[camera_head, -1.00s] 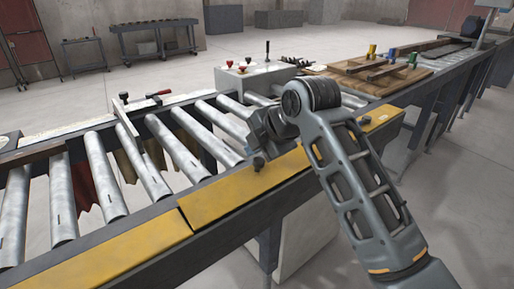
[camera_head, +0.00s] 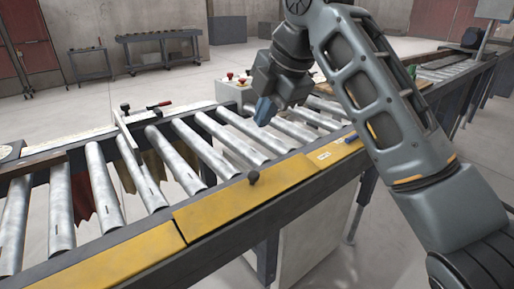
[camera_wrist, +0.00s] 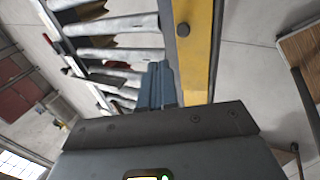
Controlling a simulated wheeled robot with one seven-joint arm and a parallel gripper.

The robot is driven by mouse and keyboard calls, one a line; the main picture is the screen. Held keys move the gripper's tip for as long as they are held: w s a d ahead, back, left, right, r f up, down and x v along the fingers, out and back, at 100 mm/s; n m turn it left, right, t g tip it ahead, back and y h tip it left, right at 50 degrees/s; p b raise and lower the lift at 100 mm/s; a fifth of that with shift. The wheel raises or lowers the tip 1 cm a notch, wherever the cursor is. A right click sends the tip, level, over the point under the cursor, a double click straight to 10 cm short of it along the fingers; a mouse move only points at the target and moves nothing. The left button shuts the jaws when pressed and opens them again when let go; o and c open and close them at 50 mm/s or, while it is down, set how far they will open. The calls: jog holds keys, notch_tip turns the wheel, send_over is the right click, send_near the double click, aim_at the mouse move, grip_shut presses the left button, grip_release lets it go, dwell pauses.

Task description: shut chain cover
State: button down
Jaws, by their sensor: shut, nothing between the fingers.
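The chain cover (camera_head: 235,198) is a long yellow panel with a dark knob (camera_head: 253,177). It lies along the near side rail of the roller conveyor. Its left end meets another yellow panel (camera_head: 125,267) at a small step; I cannot tell whether it sits fully flush. My gripper (camera_head: 264,112) is shut and empty, above the rollers and apart from the knob. In the wrist view, the gripper's fingers (camera_wrist: 161,68) are together beside the yellow cover (camera_wrist: 197,60), with the knob (camera_wrist: 183,30) ahead and to the right.
Metal rollers (camera_head: 175,160) run beyond the cover. A grey box with red buttons (camera_head: 235,90) stands behind my gripper, and a red-handled clamp (camera_head: 158,105) is at the far rail. Two carts (camera_head: 158,45) stand at the back. Floor is clear in front of the conveyor.

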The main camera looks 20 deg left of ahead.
jog(key=d+g+h, duration=0.1)
jog(key=d+h, duration=0.1)
send_near(255, 174)
jog(key=shift+g, duration=0.3)
jog(key=x, duration=0.6)
jog(key=shift+w+f+p, duration=0.3)
jog(key=shift+f+p, duration=0.05)
